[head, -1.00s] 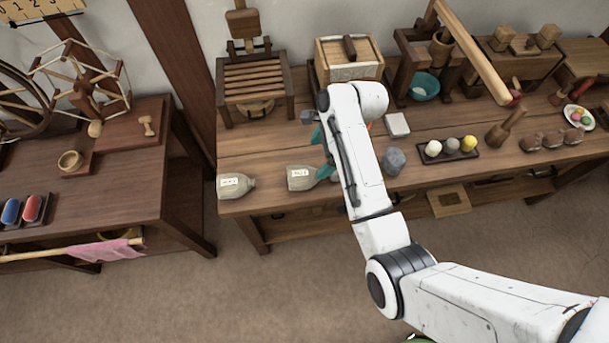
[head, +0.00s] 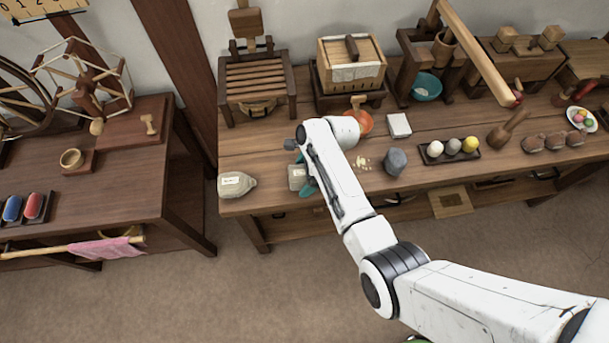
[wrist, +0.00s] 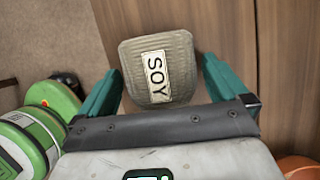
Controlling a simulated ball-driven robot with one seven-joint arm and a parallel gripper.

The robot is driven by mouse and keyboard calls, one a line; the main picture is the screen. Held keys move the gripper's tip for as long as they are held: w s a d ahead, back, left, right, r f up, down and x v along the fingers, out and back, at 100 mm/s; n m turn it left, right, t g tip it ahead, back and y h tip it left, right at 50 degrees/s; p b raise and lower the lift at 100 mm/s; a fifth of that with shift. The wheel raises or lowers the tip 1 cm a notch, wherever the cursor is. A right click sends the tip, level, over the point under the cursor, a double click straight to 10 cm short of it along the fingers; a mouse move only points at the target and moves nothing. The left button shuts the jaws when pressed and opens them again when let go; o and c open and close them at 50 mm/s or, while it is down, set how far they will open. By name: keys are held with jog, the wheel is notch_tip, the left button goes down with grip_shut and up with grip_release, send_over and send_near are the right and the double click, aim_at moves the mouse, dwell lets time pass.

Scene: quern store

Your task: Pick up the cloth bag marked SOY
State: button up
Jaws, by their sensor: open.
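The cloth bag marked SOY (wrist: 160,62) lies on the wooden bench, its dark letters on a white label facing my wrist camera. In the head view the bag (head: 296,178) is largely hidden by my gripper. My gripper (wrist: 160,78) is open, with one teal finger on each side of the bag. The left finger looks close to the bag's side; I cannot tell whether either finger touches it. In the head view my gripper (head: 305,180) is low over the bag near the bench's front edge.
Another labelled cloth bag (head: 237,185) lies to the left at the bench corner. To the right are a grey weight-like object (head: 395,162), pale crumbs (head: 362,163), an orange bowl (head: 358,123) and a tray with several balls (head: 470,155). Bench space between the two bags is clear.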

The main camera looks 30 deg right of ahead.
jog(key=shift+c, duration=0.2)
jog(key=c, duration=1)
jog(key=shift+c, duration=0.8)
